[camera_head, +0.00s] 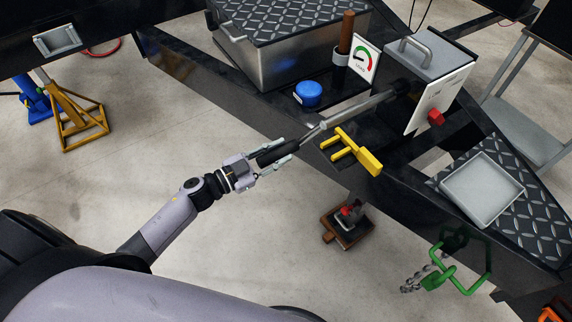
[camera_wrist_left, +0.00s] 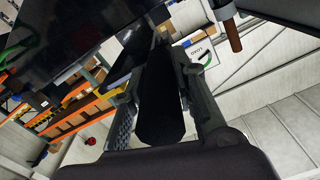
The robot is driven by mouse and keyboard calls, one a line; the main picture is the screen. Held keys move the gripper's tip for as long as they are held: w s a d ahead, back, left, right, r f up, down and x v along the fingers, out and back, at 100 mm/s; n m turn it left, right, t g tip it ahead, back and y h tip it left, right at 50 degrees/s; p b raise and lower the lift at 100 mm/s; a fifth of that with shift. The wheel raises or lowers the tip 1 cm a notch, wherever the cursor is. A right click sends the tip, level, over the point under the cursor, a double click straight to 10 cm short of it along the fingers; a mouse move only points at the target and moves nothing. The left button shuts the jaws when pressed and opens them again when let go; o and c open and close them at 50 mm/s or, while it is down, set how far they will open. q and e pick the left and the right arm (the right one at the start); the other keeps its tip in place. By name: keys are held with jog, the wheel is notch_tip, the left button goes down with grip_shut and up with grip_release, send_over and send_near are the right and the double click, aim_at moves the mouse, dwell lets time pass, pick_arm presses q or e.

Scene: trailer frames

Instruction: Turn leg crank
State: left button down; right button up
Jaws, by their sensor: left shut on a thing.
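The leg crank (camera_head: 362,107) is a grey metal rod with a black grip. It slopes from the trailer frame at the upper right down to my left gripper (camera_head: 281,152). My left gripper is shut on the crank's black grip, with a pale finger on either side. In the left wrist view the black grip (camera_wrist_left: 160,105) lies between the two fingers and partly hides what is behind it. My right gripper is not in view.
Beside the crank are a yellow handle (camera_head: 357,151), a blue cap (camera_head: 308,93) and a load gauge (camera_head: 363,60). A grey box with a red knob (camera_head: 436,117) stands right. A tray (camera_head: 481,190) and green hook (camera_head: 462,270) are lower right.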

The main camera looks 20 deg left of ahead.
pick_arm(q)
jog(key=w+a+r+m+p, duration=0.3)
jog(key=w+a+r+m, duration=0.25)
jog(key=r+m, duration=0.3)
notch_tip(320, 180, up, 14)
jog(key=s+m+p, duration=0.1)
jog(key=m+p, duration=0.4)
jog(key=m, duration=0.4)
jog(key=shift+s+d+f+m+p, duration=0.15)
jog(key=shift+s+d+m+p, duration=0.15)
jog(key=shift+s+d+m, duration=0.05)
jog(key=c, duration=1.3)
grip_release()
jog(key=shift+s+a+f, duration=0.1)
jog(key=shift+s, duration=0.05)
